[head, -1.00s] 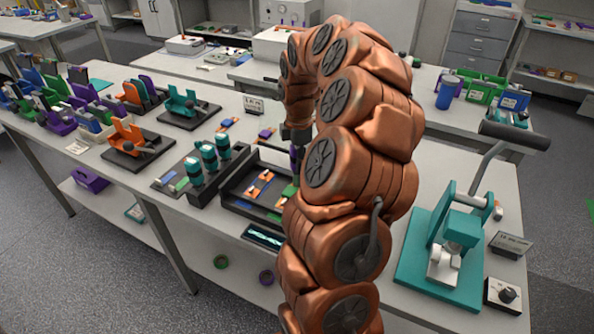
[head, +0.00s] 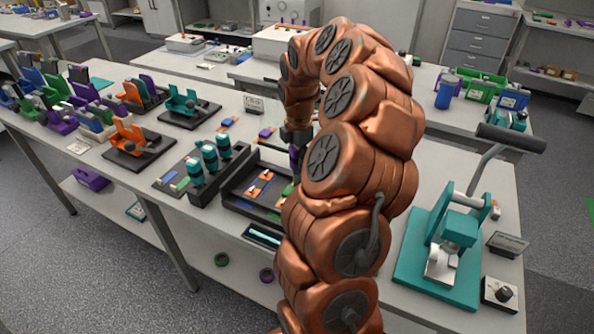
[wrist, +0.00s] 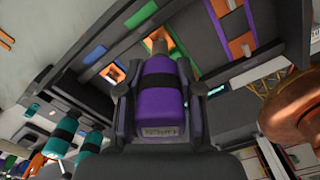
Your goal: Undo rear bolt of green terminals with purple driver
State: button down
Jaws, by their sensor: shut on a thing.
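My gripper (wrist: 160,88) is shut on the purple driver (wrist: 160,105), which has a black band and a small label on its butt end. In the wrist view its grey shaft end (wrist: 157,45) points away toward the black tray. In the head view the driver (head: 294,158) shows as a small purple patch below my gripper, partly behind my arm. Green strips (wrist: 141,15) and orange square pieces (wrist: 115,71) lie in the tray. A green piece (wrist: 176,62) is beside the driver's tip. The bolts are too small or hidden to tell, and so is tip contact.
The black tray (head: 228,190) stands at the bench front. A holder with several teal-and-black drivers (head: 209,158) is to its left. Orange (head: 127,138) and teal (head: 185,103) clamp fixtures stand farther left. A teal lever press (head: 455,232) stands to the right of my arm.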

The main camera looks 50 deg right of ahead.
jog(key=shift+w+r+n+p, duration=0.1)
jog(key=shift+n+p, duration=0.9)
jog(key=shift+n, duration=0.9)
jog(key=shift+n+p, duration=1.3)
jog(key=shift+n, duration=1)
jog(key=shift+w+b, duration=0.1)
jog(key=shift+b, duration=0.2)
jog(key=shift+r+p, duration=0.65)
jog(key=shift+r, duration=2.25)
